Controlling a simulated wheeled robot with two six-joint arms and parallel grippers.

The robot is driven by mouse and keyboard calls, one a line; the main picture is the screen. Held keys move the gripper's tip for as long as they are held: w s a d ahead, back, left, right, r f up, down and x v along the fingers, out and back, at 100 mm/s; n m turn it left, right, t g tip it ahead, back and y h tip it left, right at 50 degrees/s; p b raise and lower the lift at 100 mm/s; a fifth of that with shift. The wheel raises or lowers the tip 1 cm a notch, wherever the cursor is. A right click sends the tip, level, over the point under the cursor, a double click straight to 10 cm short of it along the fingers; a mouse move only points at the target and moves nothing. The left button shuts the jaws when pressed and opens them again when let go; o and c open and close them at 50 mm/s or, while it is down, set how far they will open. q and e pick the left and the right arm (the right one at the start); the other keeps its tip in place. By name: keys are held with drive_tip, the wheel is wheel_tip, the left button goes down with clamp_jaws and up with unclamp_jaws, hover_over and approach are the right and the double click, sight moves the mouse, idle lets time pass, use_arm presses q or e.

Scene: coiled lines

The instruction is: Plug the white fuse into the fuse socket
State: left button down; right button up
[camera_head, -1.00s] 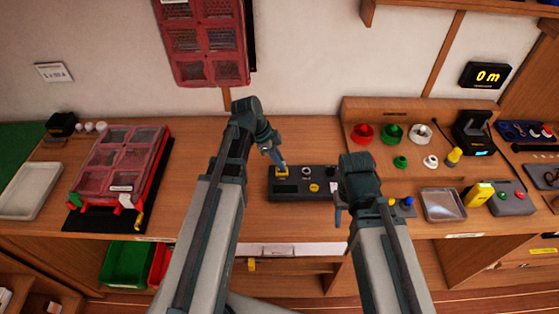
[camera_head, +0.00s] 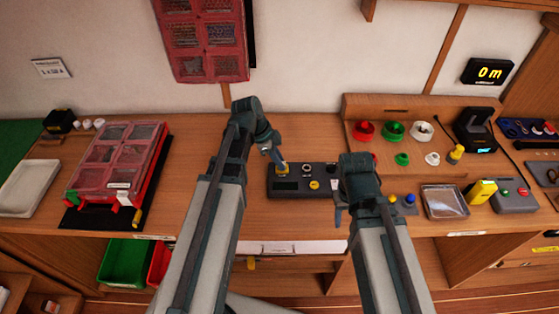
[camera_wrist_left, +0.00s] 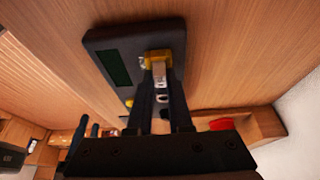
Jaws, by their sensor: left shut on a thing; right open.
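A dark box (camera_head: 288,189) with a display lies on the bench in the middle of the head view. A yellow fuse socket (camera_head: 282,173) is on its top left; it also shows in the left wrist view (camera_wrist_left: 177,58). My left gripper (camera_head: 281,162) points down at the socket. In the left wrist view its fingers (camera_wrist_left: 161,88) are shut on the white fuse (camera_wrist_left: 161,73), whose far end meets the yellow socket. I cannot tell how deep it sits. My right gripper (camera_head: 338,216) is open and empty, right of the box near the bench's front edge.
The box also has a white ring (camera_head: 306,169) and a yellow button (camera_head: 314,185). A metal tray (camera_head: 444,202) and a stepped wooden stand (camera_head: 376,106) with coloured parts lie to the right. A red-framed case (camera_head: 117,160) stands left. Bench between case and box is clear.

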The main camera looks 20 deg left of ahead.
use_arm(q)
drive_tip(key=c, duration=0.8)
unclamp_jaws()
drive_tip(key=shift+o, duration=0.2)
drive_tip(key=p+v, duration=1.2)
drive_tip(key=v, duration=0.1)
drive_tip(key=shift+r+p, duration=0.35)
drive_tip(key=shift+p, duration=0.05)
use_arm(e)
wheel_tip(320, 180, up, 13)
drive_tip(key=shift+f, duration=0.2)
use_arm(q)
drive_tip(key=shift+f, duration=0.1)
drive_tip(key=s+d+f+n+y+b, duration=0.3)
drive_tip(key=s+d+f+n, duration=0.1)
drive_tip(key=d, duration=0.4)
drive_tip(key=s+d+f+n+g+y+b, duration=0.1)
drive_tip(key=s+d+f+n+y+b, duration=0.1)
drive_tip(key=s+d+f+n+b, duration=0.2)
drive_tip(key=s+d+n, duration=0.3)
drive_tip(key=s+d, duration=0.1)
drive_tip(key=shift+s+f+y, duration=0.25)
drive_tip(key=shift+s+y, duration=0.15)
use_arm(e)
wheel_tip(320, 180, down, 7)
